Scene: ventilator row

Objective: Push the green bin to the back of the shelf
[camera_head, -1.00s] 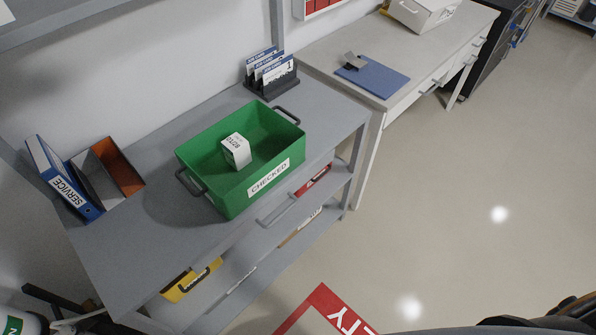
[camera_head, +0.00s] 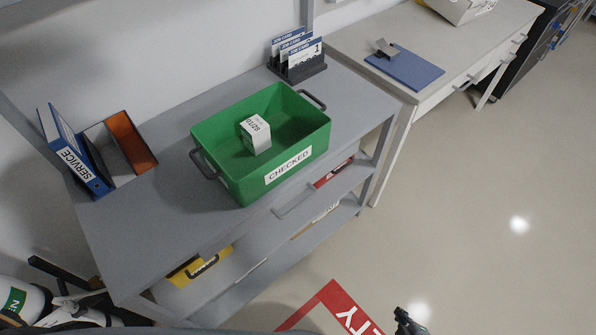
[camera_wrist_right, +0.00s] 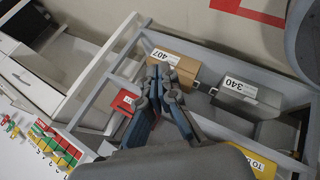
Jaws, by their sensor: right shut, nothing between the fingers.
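The green bin (camera_head: 222,176), labelled CHECKED, stands upright on the grey top shelf (camera_head: 130,235) in the head view. Its labelled side is close to the shelf's front edge, with bare shelf between the bin and the wall. A white box (camera_head: 255,134) sits inside it. My right gripper (camera_head: 401,313) shows small at the bottom edge of the head view, over the floor and well apart from the bin. In the right wrist view my right gripper (camera_wrist_right: 161,73) is shut and empty. My left gripper is out of view.
A blue SERVICE binder (camera_head: 70,155) and an open organiser (camera_head: 120,147) stand left of the bin. A card rack (camera_head: 300,68) stands behind its right end. A yellow bin (camera_head: 200,264) is on a lower shelf. A table (camera_head: 430,45) adjoins at right.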

